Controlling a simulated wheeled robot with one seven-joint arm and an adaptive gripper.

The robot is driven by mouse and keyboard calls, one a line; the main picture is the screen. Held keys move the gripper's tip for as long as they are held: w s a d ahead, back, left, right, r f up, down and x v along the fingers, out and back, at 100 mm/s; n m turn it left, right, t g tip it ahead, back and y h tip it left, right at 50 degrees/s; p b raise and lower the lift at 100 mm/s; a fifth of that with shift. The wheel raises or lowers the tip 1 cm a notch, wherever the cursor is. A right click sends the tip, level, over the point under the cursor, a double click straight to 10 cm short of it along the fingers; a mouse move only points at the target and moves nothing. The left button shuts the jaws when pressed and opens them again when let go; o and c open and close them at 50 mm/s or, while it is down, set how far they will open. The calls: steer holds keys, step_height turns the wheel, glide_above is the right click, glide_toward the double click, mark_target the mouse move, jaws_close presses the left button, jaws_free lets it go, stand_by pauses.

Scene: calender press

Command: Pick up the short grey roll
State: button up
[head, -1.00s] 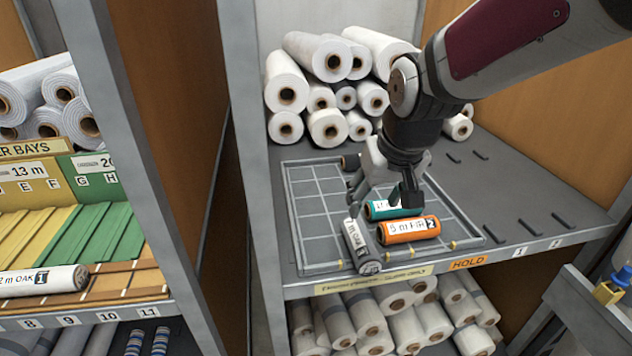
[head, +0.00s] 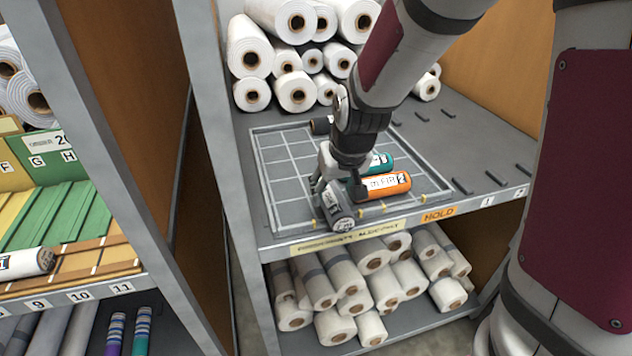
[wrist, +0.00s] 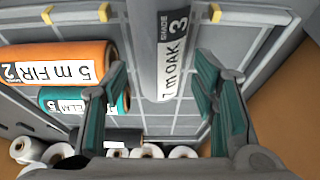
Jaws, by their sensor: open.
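The short grey roll (head: 337,212) lies at the front left of the gridded tray (head: 262,185), its label reading OAK. In the wrist view the grey roll (wrist: 172,50) runs between my two fingers, with a white "7 m OAK" label and a 3. My gripper (head: 336,188) is over the roll, open, one finger to each side of it; it also shows in the wrist view (wrist: 162,68). Gaps show between fingers and roll there. In the head view my gripper hides part of the roll.
An orange roll (head: 385,186) and a teal roll (head: 381,162) lie close to the right. A dark roll (head: 320,125) lies at the tray's back. White rolls (head: 297,90) are stacked behind. The shelf post (head: 222,130) stands to the left.

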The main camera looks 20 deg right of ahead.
mark_target(333, 192)
steer(key=x, duration=0.3)
steer(key=shift+w+f, duration=0.1)
steer(key=c, duration=1.1)
steer(key=shift+o, duration=0.2)
